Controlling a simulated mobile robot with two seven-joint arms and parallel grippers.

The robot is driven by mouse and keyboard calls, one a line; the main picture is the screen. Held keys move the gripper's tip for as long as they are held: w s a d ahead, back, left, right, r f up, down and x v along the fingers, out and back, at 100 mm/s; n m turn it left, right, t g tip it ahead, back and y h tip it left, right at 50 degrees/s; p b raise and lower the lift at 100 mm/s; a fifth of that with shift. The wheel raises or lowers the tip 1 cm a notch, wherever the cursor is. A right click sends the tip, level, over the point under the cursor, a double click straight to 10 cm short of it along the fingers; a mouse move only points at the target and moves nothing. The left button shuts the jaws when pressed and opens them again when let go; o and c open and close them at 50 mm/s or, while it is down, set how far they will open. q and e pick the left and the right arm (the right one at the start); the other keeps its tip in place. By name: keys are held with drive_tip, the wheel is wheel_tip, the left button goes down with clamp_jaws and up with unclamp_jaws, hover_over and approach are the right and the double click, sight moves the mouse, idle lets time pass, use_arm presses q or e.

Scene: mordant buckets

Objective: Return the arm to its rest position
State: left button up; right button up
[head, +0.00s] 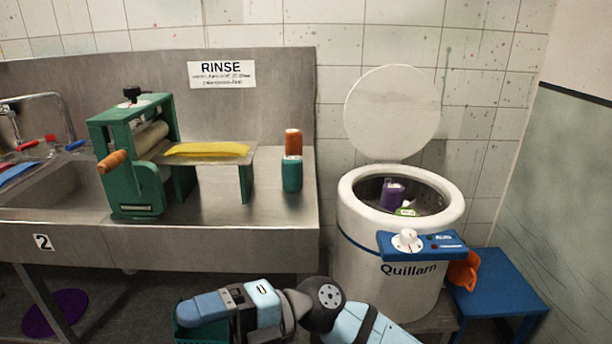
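One of my arms, light blue and black, reaches in from the bottom edge right of centre and bends to the left, low in front of the steel sink unit. The arm appears to hold nothing in the part that shows.
A white lidded drum (375,265) stands right, holding purple and green items. A blue stool (500,290) and green crate (190,334) also show.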

drive_tip(key=w+d+f+m+t+h, duration=0.1)
drive_tip(key=w+d+f+m+t, duration=0.3)
drive_tip(key=m+t, duration=0.55)
drive_tip(key=w+d+f+m+t+h, duration=0.2)
drive_tip(key=d+f+m+t, duration=0.2)
drive_tip(key=d+m+t, duration=0.45)
drive_tip(key=w+d+f+m+t+h, duration=0.1)
drive_tip(key=w+d+f+m+t, duration=0.25)
drive_tip(key=m+t, duration=0.7)
drive_tip(key=s+d+f+m+g+h, duration=0.45)
drive_tip(key=s+d+f, duration=0.25)
drive_tip(key=f, duration=0.4)
drive_tip(key=s+d+f+m+g+h, duration=0.3)
drive_tip(key=s+d+f+m+h, duration=0.25)
drive_tip(key=f, duration=0.55)
use_arm(q)
wheel_tip(320, 180, up, 16)
drive_tip(key=s+a+p, duration=0.1)
drive_tip(key=a+p, duration=0.1)
drive_tip(key=p, duration=2.2)
drive_tip(key=shift+s+r+g+y, duration=0.2)
drive_tip(key=shift+s+g+y, duration=0.1)
drive_tip(key=shift+y, duration=0.1)
use_arm(e)
drive_tip(key=s+d+r+n, duration=0.1)
drive_tip(key=d+r+n, duration=0.1)
drive_tip(key=r, duration=1.5)
drive_tip(key=shift+d, duration=0.65)
